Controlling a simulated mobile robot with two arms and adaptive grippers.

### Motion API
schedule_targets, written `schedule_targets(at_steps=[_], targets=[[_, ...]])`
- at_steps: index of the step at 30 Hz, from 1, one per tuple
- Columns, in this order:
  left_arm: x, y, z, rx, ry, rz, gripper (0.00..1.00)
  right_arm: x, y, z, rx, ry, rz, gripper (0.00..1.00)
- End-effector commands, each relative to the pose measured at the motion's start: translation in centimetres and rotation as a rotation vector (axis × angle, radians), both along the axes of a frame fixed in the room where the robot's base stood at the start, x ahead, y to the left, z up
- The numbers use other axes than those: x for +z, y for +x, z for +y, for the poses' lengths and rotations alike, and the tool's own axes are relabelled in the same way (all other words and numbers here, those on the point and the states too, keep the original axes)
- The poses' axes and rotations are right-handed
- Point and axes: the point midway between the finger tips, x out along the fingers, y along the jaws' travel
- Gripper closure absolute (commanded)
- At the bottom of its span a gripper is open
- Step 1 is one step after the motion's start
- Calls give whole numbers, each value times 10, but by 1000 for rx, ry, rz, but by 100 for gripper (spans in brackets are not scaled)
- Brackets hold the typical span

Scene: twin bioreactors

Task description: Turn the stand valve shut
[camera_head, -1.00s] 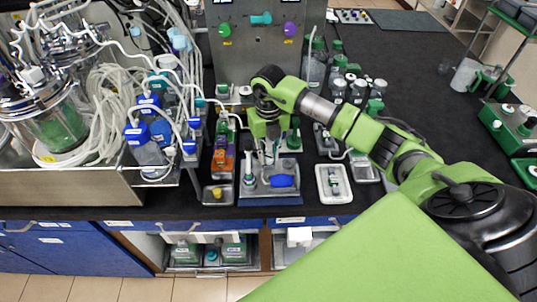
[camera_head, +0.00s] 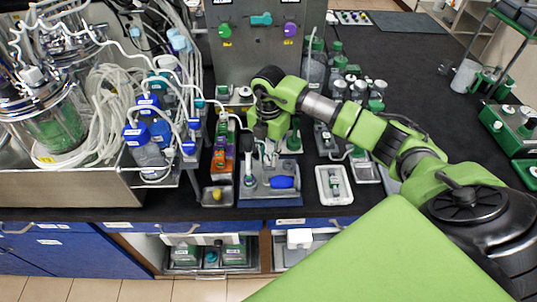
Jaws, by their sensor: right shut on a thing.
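My right gripper (camera_head: 268,158) reaches in from the right and points down over a grey-blue tray (camera_head: 262,193) at the front of the bench. It is shut on a small part at the back of this tray, which I take to be the stand valve. The fingers and wrist hide most of that part, so I cannot tell the angle of its handle. A blue piece (camera_head: 283,182) lies on the tray just right of and below the fingertips. My left gripper is not in view.
A glass bioreactor (camera_head: 50,125) and coiled tubing stand at left, with blue-capped bottles (camera_head: 148,150) beside them. A panel (camera_head: 260,60) with coloured knobs rises behind. A white tray (camera_head: 333,198) lies right of the gripper. The dark bench at back right is mostly clear.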

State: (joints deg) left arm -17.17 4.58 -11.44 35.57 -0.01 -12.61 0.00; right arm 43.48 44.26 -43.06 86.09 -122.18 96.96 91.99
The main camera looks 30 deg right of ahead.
Motion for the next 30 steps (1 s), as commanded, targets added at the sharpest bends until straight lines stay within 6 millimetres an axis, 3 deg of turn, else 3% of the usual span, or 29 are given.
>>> schedule_targets(at_steps=[12, 28, 29, 30], targets=[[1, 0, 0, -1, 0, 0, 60, 1, 1, -1, -184, -1, -5, 100], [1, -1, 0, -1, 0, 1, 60, 2, 1, -2, -208, -2, -5, 100], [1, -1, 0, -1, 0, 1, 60, 2, 1, -2, -208, -2, -5, 76], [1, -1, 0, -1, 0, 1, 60, 2, 1, -2, -208, -2, -5, 66]])
